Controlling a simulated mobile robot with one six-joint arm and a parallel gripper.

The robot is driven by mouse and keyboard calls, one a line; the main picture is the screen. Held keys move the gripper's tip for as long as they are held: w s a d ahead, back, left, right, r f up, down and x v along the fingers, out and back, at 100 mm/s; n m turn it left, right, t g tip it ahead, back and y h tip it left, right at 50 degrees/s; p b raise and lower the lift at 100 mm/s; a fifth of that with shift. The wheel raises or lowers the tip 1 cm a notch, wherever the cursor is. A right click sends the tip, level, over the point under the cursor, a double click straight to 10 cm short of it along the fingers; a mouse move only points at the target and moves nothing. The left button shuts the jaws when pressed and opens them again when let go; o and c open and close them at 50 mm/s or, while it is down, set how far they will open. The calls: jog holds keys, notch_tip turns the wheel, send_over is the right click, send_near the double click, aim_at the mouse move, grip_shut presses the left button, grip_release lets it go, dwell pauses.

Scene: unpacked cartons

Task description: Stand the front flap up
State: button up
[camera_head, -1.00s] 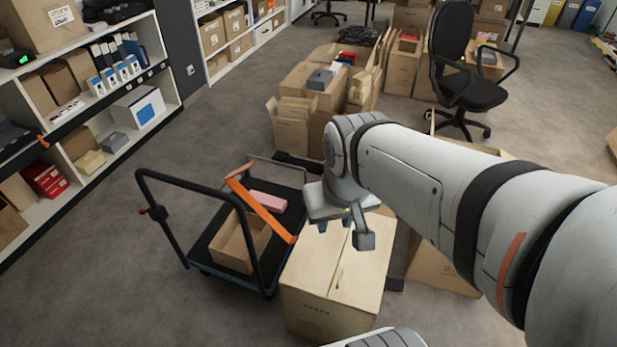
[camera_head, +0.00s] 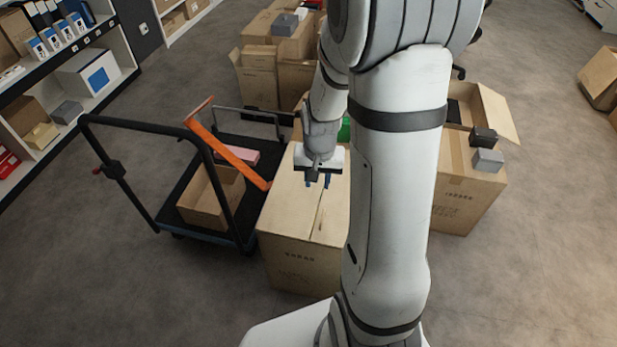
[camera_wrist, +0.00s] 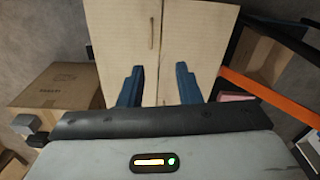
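A tan carton (camera_head: 290,226) stands on the floor in the middle of the head view, its top flaps lying closed with a seam between them. In the wrist view the carton's top (camera_wrist: 184,45) fills the middle, with the seam running up the picture and a small dark slot in one flap. My gripper (camera_head: 318,183) is above the carton top, pointing down. Its two blue fingers (camera_wrist: 158,85) are spread apart with nothing between them. I cannot tell how high they are above the flaps. My arm hides the carton's right side in the head view.
A black platform trolley (camera_head: 170,238) with an open box (camera_head: 212,205) and an orange bar (camera_head: 228,146) stands close on the left. Another carton (camera_head: 462,195) with small boxes stands to the right. More cartons (camera_head: 258,75) stand behind. Floor is free in front and far right.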

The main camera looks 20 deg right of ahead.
jog(key=m+b, duration=0.2)
jog(key=b, duration=0.1)
send_over(323, 216)
jog(key=shift+g, duration=0.3)
notch_tip(323, 216, down, 14)
jog(key=shift+r, duration=0.25)
jog(key=shift+w+f+b, duration=0.1)
jog(key=shift+f+b, duration=2.45)
jog(key=shift+f, duration=0.6)
jog(key=shift+c, duration=0.3)
jog(key=shift+r, duration=0.1)
jog(key=c, duration=0.6)
